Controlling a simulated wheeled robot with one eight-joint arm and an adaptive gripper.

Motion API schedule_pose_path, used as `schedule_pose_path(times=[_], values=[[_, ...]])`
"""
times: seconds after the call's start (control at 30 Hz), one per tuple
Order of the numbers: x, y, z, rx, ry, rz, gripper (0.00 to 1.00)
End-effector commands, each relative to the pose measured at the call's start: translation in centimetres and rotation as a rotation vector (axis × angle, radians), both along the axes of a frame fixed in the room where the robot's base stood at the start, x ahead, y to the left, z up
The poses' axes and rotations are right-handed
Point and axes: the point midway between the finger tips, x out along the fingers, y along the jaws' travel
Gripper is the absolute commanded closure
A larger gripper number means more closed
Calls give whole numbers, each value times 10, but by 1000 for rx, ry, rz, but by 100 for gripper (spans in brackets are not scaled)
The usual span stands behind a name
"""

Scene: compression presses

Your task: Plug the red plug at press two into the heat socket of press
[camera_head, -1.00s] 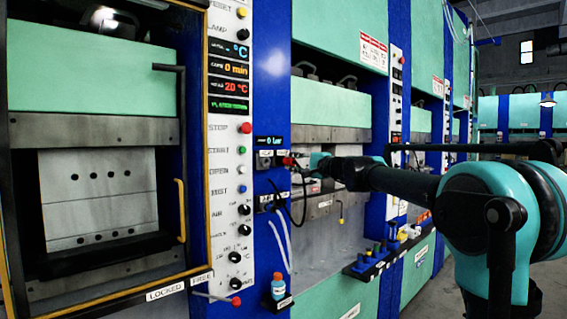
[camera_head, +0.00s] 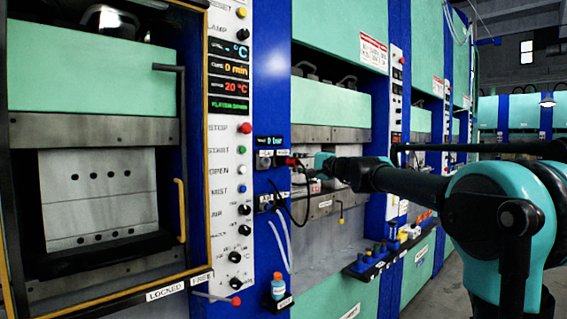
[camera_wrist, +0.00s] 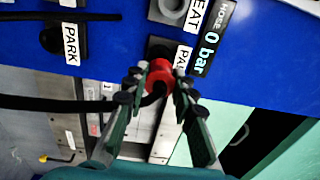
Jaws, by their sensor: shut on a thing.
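The red plug (camera_wrist: 159,75) is between the fingertips of my gripper (camera_wrist: 158,84), which is shut on it, in the wrist view. The plug also shows in the head view (camera_head: 291,161), at the blue post, with my gripper (camera_head: 300,163) just right of it. A dark socket (camera_wrist: 160,47) sits right behind the plug, beside a partly covered label reading "PA". I cannot tell whether the plug is seated in it or just clear. The grey heat socket (camera_wrist: 172,8), beside the cut-off label "EAT" (camera_wrist: 196,14), is empty at the top edge.
Another dark socket (camera_wrist: 50,39) labelled PARK is at upper left, with a black cable (camera_wrist: 40,103) below it. The hose display (camera_wrist: 210,52) reads 0 bar. In the head view, a bottle (camera_head: 278,287) and a tray of blue items (camera_head: 366,266) stand low down.

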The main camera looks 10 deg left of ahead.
Motion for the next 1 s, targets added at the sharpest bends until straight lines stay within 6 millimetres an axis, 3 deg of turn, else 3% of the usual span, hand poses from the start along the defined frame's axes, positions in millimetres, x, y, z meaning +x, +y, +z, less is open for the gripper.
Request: schedule_pose_path(times=[0.43, 1.0], values=[[-1, -2, 0, 0, 0, -1, 100], [-19, -26, 0, 0, 0, -1, 100]])
